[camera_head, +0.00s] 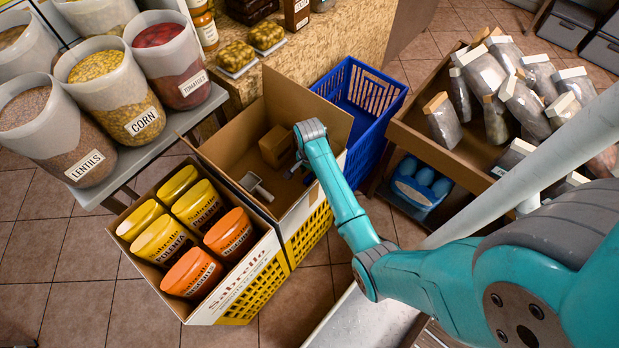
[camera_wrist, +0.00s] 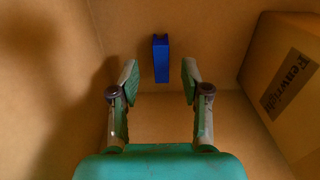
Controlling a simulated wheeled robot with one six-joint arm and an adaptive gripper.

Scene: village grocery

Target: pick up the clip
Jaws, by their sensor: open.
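The clip (camera_wrist: 160,58) is a small, narrow blue piece against bare cardboard inside an open cardboard box (camera_head: 228,128). In the wrist view it shows upright in the picture, beyond my fingertips and centred between them. I cannot tell how far past the tips it is. My gripper (camera_wrist: 160,76) is open, one finger on each side of the clip's line, with nothing between the fingers. In the head view my arm reaches down into the box. The clip cannot be made out there, and my gripper is mostly hidden by my wrist.
A small brown carton (camera_head: 277,146) stands in the box, at the right in the wrist view (camera_wrist: 285,90). A small grey-white item (camera_head: 256,188) is near the box's front. Sabrelo tubs (camera_head: 188,272) stand in front, a blue crate (camera_head: 362,100) behind. Box walls surround my gripper.

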